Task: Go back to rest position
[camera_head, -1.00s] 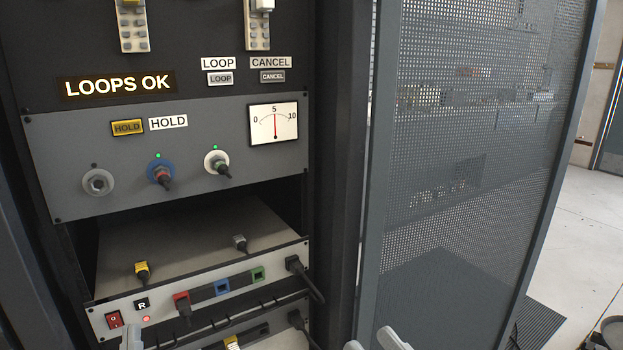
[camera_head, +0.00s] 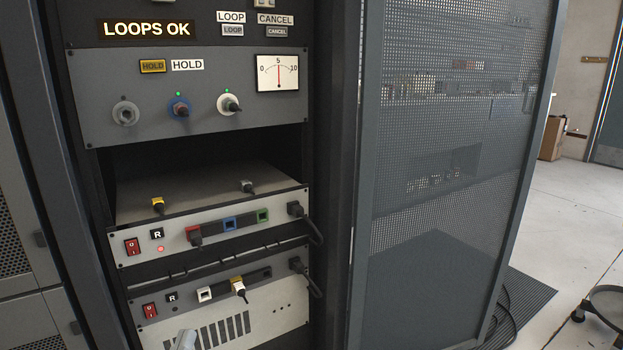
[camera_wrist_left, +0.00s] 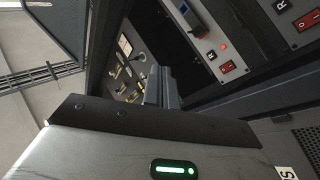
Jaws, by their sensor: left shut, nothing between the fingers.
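My right gripper is not in the head view. The rack holds a grey HOLD panel (camera_head: 215,95) with a lit LOOPS OK sign (camera_head: 146,28) above it. Two white-fronted units with plugged connectors, an upper one (camera_head: 210,232) and a lower one (camera_head: 225,300), sit below.
An open perforated door (camera_head: 450,140) stands right of the rack. Beyond it are clear pale floor (camera_head: 560,250), a wheeled stool base (camera_head: 605,305) and a cardboard box (camera_head: 551,138). Grey cabinets (camera_head: 22,230) stand at the left.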

